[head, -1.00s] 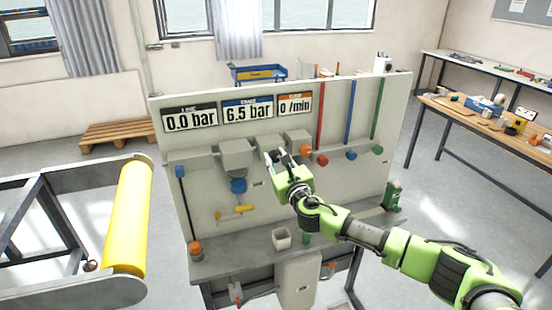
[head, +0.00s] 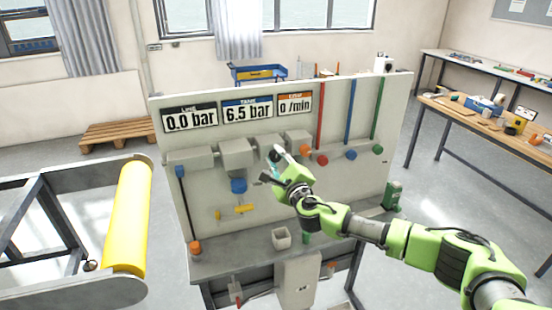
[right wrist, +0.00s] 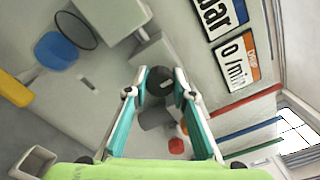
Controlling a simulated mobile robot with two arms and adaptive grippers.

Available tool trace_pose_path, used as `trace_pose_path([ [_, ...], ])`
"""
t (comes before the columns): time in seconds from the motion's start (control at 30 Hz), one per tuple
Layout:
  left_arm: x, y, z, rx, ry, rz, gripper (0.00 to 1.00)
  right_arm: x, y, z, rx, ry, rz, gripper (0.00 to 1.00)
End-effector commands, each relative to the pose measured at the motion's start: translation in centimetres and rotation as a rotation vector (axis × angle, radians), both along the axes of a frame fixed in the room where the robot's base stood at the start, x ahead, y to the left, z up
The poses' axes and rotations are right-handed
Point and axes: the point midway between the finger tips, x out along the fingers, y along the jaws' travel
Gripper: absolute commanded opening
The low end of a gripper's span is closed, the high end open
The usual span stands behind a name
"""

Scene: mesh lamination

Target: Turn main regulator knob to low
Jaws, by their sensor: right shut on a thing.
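A round dark knob with a pale mark (right wrist: 162,84) sits between the fingertips of my right gripper (right wrist: 164,84) in the right wrist view. The fingers are shut on it from both sides. In the head view my right gripper (head: 276,160) is at the panel, below the 0 /min display, and mostly hides the dark knob. Which setting the knob's mark points to is too small to read. My left gripper is not in view.
The panel (head: 345,190) carries displays reading 0.0 bar (head: 190,118), 6.5 bar (head: 247,111) and 0 /min (head: 294,104). A blue knob (head: 239,186), yellow handle (head: 240,209), and orange (head: 305,151) and red (head: 322,160) knobs are nearby. A yellow roller (head: 128,215) stands left.

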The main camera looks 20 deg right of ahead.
Motion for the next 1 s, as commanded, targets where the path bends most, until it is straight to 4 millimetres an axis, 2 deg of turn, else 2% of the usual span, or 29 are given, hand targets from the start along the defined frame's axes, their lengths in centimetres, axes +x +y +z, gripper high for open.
trace_pose_path([
  [0.57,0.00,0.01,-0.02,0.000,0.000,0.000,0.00,-0.08,0.01,-0.38,-0.032,0.005,0.001,0.02],
  [0.6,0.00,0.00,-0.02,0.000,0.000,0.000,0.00,-0.08,0.01,-0.38,-0.032,0.005,0.001,0.31],
  [0.63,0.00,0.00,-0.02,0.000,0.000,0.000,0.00,-0.08,0.00,-0.37,-0.032,0.005,0.001,0.39],
  [1.0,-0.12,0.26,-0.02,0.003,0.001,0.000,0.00,-0.11,-0.01,-0.11,-0.030,0.001,0.001,0.40],
])
